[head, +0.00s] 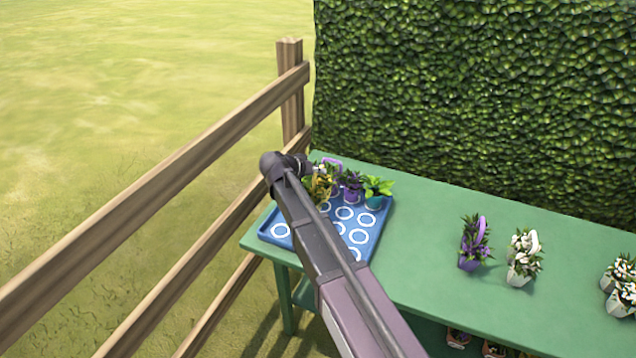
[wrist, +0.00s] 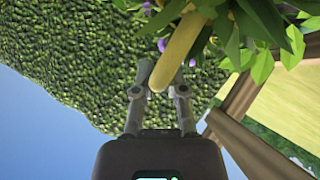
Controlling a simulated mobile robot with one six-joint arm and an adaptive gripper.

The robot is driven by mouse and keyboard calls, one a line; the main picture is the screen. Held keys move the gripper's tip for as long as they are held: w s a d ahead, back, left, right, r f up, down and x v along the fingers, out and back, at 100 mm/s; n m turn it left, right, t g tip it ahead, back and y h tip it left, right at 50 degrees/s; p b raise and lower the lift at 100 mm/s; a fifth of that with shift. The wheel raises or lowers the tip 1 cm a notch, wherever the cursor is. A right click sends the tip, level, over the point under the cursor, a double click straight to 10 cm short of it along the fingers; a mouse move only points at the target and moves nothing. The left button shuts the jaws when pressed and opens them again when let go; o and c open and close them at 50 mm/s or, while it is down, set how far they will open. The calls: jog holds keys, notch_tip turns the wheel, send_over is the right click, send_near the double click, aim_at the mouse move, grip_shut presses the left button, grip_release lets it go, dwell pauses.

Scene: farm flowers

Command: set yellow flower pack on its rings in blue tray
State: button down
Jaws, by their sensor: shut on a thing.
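The yellow flower pack (head: 322,186) is over the back left part of the blue tray (head: 267,230), partly hidden by my arm. I cannot tell whether its base touches the tray. My gripper (wrist: 160,82) is shut on its yellow handle (wrist: 180,50), which fills the gap between the fingers in the wrist view. Green leaves surround the handle there. Several white rings (head: 363,236) show bare on the tray's middle and front. My arm covers part of the tray.
A purple flower pack (head: 352,187) and a teal pot with green leaves (head: 376,192) stand along the tray's back. A lilac handle (head: 333,163) shows behind the yellow pack. Purple (head: 475,243) and white (head: 523,258) packs stand right on the green table (head: 430,235). A fence and hedge border it.

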aim_at(318, 191)
jog(key=shift+f, duration=0.15)
jog(key=shift+f+b, duration=1.75)
jog(key=shift+b, duration=0.15)
jog(key=shift+f, duration=0.2)
jog(key=c, duration=0.7)
grip_release()
jog(key=shift+r, duration=0.1)
jog(key=shift+r, duration=0.15)
jog(key=shift+s+a+r+p, duration=0.3)
jog(key=shift+r+p, duration=0.05)
jog(key=shift+p, duration=0.05)
jog(key=shift+p+v, duration=2.9)
jog(key=shift+v, duration=2.55)
